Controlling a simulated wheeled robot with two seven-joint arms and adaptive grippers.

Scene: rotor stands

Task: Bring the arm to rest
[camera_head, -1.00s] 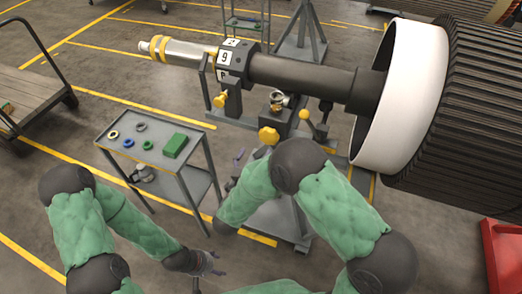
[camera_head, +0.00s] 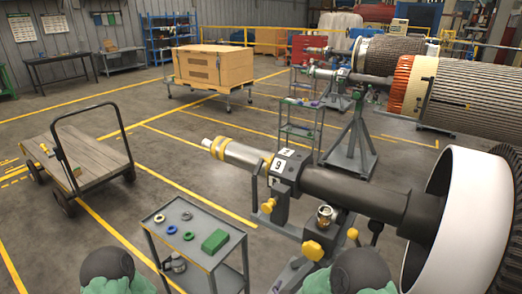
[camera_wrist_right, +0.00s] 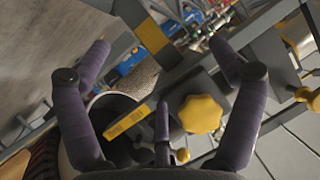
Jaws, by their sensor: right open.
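My right gripper (camera_wrist_right: 159,44) is in the right wrist view. Its two dark fingers are spread wide with nothing between the tips. A yellow star-shaped knob (camera_wrist_right: 200,113) shows behind and below the fingertips, near the right finger; I cannot tell the distance. In the head view only the upper parts of my two green-sleeved arms show at the bottom edge. Both hands are out of that frame, so my left gripper is not seen.
The rotor shaft (camera_head: 340,190) rests on a grey stand with yellow knobs (camera_head: 312,250). A flat cart (camera_head: 85,165) stands at left. Open floor lies beyond the trolley.

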